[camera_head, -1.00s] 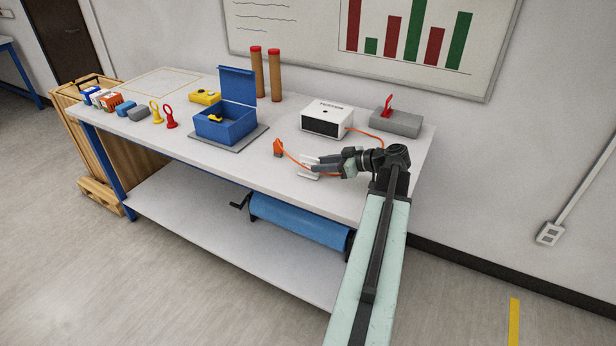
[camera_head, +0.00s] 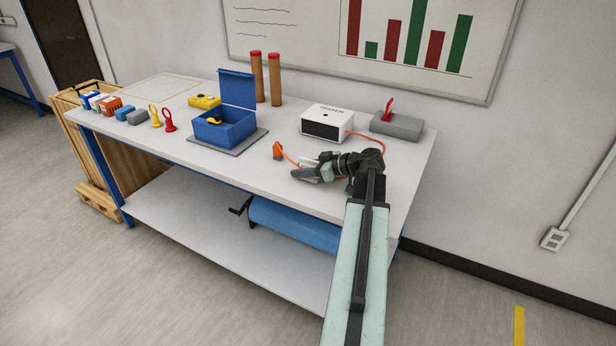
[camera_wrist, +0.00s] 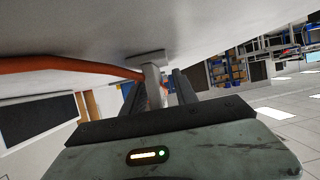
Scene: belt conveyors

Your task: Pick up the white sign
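A small white sign (camera_wrist: 152,82) with a flat foot shows in the wrist view, where the table appears at the top. In the head view only a little white (camera_head: 309,163) shows behind my gripper, which hides most of it. My gripper (camera_head: 303,171) is low over the table's front part. In the wrist view its two dark fingers stand apart, with the white sign seen between them, closer to the left finger. I cannot tell whether either finger touches it.
An orange cable (camera_head: 377,145) runs close by the gripper from the white tester box (camera_head: 327,122) to an orange plug (camera_head: 278,150). A grey block with a red lever (camera_head: 397,126) stands behind right. A blue open box (camera_head: 224,127) stands left. Two brown tubes (camera_head: 275,80) stand at the back.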

